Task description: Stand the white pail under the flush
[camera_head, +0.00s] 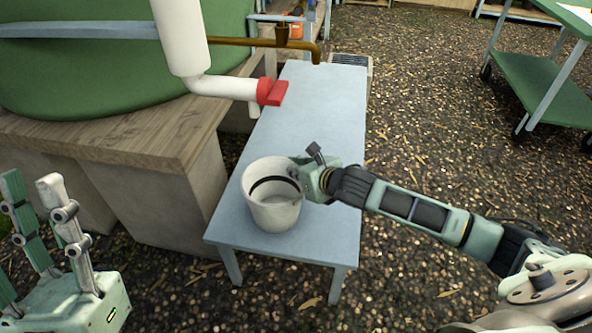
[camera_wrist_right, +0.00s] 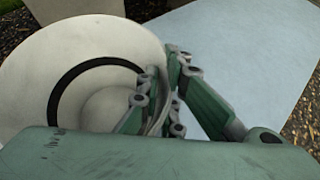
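The white pail (camera_head: 272,215) stands upright on the near end of a pale blue bench (camera_head: 310,120); I cannot tell if it is slightly raised. My right gripper (camera_head: 305,178) is at its right rim. In the right wrist view the pail (camera_wrist_right: 30,85) fills the left, and the gripper (camera_wrist_right: 158,95) has one finger inside and one outside the wall, closed on it. The flush, a white pipe (camera_head: 222,87) with a red valve handle (camera_head: 272,92), ends above the bench's left edge, behind the pail. My left gripper (camera_head: 36,190) is open and empty at the lower left.
A green tank (camera_head: 90,75) rests on a wooden stand (camera_head: 150,140) left of the bench. A brass tap (camera_head: 290,42) reaches over the bench's far end. A green cart (camera_head: 545,85) stands at the far right. The bench top between pail and far end is clear.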

